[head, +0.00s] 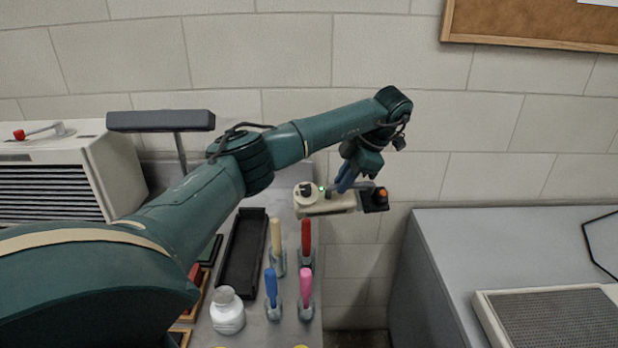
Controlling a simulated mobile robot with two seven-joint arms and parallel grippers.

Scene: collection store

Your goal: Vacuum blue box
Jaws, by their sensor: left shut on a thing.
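My left arm reaches in from the left. Its gripper (345,185) is shut on a cream hand-held device (325,204), likely the vacuum. The device has a round cap and a small green light at its left end, and a black end with an orange knob at its right. It is held in the air above the far right end of the grey bench. I cannot make out a blue box in the head view. My right gripper is not in view.
On the grey bench (272,328) are a long black tray (242,255), a white jar (227,311) and several upright colored-handled tools, including a blue one (271,288). A vented cream machine (55,175) stands left. Past a gap, a grey surface (460,235) holds a mesh-topped unit (560,322).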

